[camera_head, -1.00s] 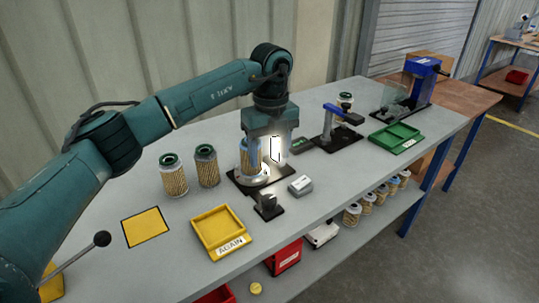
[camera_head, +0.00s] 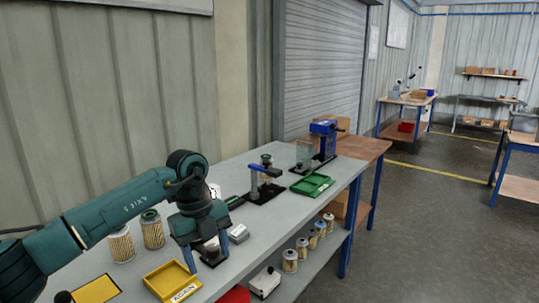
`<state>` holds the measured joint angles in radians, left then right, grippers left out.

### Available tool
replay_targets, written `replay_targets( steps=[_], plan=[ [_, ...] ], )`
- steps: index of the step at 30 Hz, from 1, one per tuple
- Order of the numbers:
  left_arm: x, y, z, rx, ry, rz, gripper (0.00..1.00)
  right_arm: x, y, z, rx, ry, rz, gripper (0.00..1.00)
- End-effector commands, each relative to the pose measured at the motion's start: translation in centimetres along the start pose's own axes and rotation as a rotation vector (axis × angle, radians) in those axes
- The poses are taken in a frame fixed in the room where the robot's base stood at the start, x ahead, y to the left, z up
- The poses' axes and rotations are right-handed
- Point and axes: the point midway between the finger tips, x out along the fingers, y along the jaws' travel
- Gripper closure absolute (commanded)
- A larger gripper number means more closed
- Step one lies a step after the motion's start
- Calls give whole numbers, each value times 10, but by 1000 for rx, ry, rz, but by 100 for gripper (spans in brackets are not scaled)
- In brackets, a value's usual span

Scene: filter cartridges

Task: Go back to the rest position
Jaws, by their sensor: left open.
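My left gripper (camera_head: 206,252) points down over the near left part of the grey workbench (camera_head: 260,250), its two blue-grey fingers apart. It stands in front of a small black-based station (camera_head: 213,258), and the gripper body hides most of what is behind it. I cannot tell whether a cartridge stands there. Two filter cartridges with tan pleats stand upright to the left of the gripper, one (camera_head: 121,245) nearer and one (camera_head: 152,230) beside it. My right gripper is not in view.
A yellow AGAIN tray (camera_head: 160,275) and a yellow mat (camera_head: 97,291) lie at the front. A small grey box (camera_head: 238,234), clamp stand (camera_head: 262,192), green tray (camera_head: 311,186) and blue press (camera_head: 325,128) stand farther right. Several cartridges (camera_head: 290,261) stand on the lower shelf.

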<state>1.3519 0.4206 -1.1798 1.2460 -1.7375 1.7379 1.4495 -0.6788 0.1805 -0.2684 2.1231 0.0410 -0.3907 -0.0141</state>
Motion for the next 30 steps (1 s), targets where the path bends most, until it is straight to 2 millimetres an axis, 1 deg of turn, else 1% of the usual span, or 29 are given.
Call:
replay_targets(
  steps=[1, 2, 3, 5, 6, 8, 9, 11, 12, 15, 17, 19, 20, 21, 23, 24, 26, 27, 29, 30],
  plan=[
    [16, -8, -19, 50, 74, -43, 41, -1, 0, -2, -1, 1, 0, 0],
    [24, -13, -30, 79, 117, -74, 41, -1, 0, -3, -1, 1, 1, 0],
    [34, -20, -46, 117, 177, -120, 41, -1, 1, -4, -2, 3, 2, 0],
    [48, -31, -73, 173, 279, -202, 41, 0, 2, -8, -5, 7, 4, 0],
    [57, -38, -94, 206, 354, -266, 41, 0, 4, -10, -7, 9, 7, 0],
    [65, -48, -127, 248, 477, -386, 41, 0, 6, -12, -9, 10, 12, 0],
    [67, -55, -149, 265, 560, -474, 41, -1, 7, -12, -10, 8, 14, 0],
    [65, -64, -180, 270, 685, -625, 41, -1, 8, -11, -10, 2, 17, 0],
    [60, -68, -197, 256, 763, -732, 41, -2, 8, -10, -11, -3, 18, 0],
    [43, -76, -224, 158, 921, -1002, 41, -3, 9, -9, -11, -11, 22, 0],
    [32, -77, -228, 57, 986, -1156, 41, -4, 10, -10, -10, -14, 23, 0],
    [22, -75, -222, -96, 1034, -1321, 41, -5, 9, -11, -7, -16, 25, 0],
    [20, -73, -218, -171, 1044, -1383, 41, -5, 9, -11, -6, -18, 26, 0],
    [19, -68, -208, -281, 1047, -1460, 41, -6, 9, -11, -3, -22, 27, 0],
    [23, -58, -192, -462, 1035, -1551, 41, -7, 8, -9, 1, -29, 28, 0],
    [29, -49, -180, -590, 1013, -1597, 41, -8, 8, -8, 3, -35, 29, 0],
    [44, -31, -162, -792, 964, -1638, 41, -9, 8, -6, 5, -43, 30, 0],
    [57, -17, -151, -927, 923, -1648, 41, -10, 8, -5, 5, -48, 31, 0],
    [81, 8, -137, -1130, 849, -1631, 41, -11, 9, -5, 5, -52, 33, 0],
    [99, 28, -131, -1260, 795, -1602, 41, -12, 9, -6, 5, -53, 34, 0]
  ],
)
